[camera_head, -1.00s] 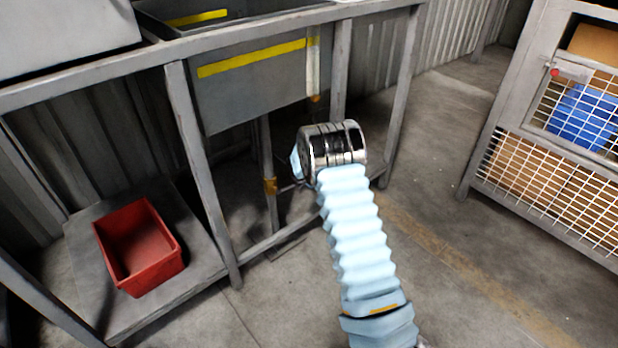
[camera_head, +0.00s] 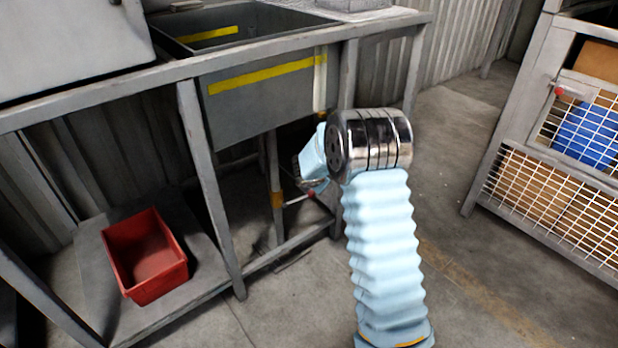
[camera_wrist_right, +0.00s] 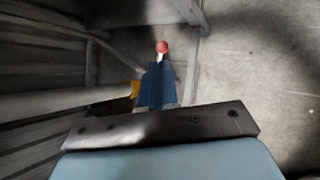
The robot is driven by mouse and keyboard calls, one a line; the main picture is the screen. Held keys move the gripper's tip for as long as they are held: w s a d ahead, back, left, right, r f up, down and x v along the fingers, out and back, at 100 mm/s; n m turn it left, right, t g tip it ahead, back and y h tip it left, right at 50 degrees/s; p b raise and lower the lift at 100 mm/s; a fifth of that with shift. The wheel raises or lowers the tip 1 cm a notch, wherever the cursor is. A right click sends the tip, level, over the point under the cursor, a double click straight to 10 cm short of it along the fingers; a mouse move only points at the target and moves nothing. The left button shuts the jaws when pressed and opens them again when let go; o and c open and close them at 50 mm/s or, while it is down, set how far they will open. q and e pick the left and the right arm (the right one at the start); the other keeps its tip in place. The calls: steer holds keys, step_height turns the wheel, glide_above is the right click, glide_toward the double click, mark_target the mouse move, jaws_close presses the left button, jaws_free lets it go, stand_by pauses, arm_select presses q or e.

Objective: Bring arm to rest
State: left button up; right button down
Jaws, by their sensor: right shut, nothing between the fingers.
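My right arm (camera_head: 382,240), in a pale blue ribbed sleeve with a shiny metal joint (camera_head: 370,140), rises from the bottom of the head view. Past the joint, the wrist bends away to the left. My right gripper (camera_wrist_right: 162,47) is shut and empty. In the head view the hand is small, partly hidden behind the wrist, and shows in front of the sink bench's lower frame. My left gripper is not in view.
A grey metal bench (camera_head: 150,82) with a sink basin (camera_head: 265,98) stands at the left and behind the arm. A red bin (camera_head: 150,285) sits on its low shelf (camera_head: 85,270). A wire-mesh cage (camera_head: 545,188) stands at the right. Concrete floor between them is clear.

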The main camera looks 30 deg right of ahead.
steer(key=s+a+f+m+g+y+p, duration=0.1)
steer(key=s+a+f+m+g+y, duration=0.2)
steer(key=s+a+f, duration=0.5)
steer(key=s+a+f+m+g+y+p, duration=0.15)
steer(key=s+a+f+m+y, duration=0.3)
steer(key=a, duration=0.65)
steer(key=s+a+f+m+g+y+p, duration=0.1)
steer(key=s+a+f+m, duration=0.3)
steer(key=s+a+m, duration=1)
steer(key=s+m+y+p, duration=0.1)
steer(key=s, duration=0.2)
steer(key=shift+a+p, duration=0.2)
steer(key=shift+p, duration=0.15)
